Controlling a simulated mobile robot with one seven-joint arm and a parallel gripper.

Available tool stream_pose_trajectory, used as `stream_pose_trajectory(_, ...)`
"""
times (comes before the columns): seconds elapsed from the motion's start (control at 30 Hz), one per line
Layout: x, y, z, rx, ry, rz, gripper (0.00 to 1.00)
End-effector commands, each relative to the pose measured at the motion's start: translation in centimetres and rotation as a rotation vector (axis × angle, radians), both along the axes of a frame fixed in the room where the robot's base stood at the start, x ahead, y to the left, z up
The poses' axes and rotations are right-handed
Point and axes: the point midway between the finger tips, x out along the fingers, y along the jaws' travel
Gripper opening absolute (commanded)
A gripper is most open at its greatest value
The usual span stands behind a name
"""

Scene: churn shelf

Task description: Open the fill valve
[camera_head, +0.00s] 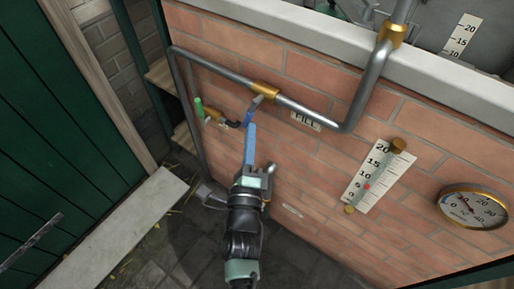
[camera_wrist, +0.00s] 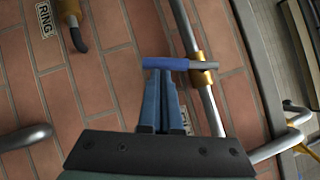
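The fill valve is a brass body (camera_head: 264,89) on the grey pipe, with the FILL label (camera_head: 305,121) just right of it. Its lever has a blue sleeve (camera_head: 248,116) that points down and left from the body. In the wrist view, the blue lever sleeve (camera_wrist: 160,63) lies crosswise at my fingertips, its grey stem running right to the brass body (camera_wrist: 203,76). My gripper (camera_head: 250,128) reaches up to the lever; its blue fingers (camera_wrist: 165,78) are together. The lever crosses the tips rather than lying between them; contact seems likely, but I cannot confirm it.
Left of the fill valve are a green handle (camera_head: 198,106) and a dark handle (camera_head: 233,124) on brass fittings. A level scale (camera_head: 367,178) and a round dial gauge (camera_head: 473,209) are on the brick wall at right. A RING label (camera_wrist: 44,19) shows in the wrist view.

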Motion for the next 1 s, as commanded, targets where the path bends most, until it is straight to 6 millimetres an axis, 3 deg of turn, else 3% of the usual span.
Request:
stream_pose_trajectory(0.03,0.2,0.3,-1.0,0.037,-0.031,0.004,0.0)
stream_pose_trajectory(0.33,1.2,1.8,-0.5,0.268,-0.199,0.005,0.0)
stream_pose_trajectory(1.0,3.4,4.8,2.1,0.772,-0.564,0.004,0.0)
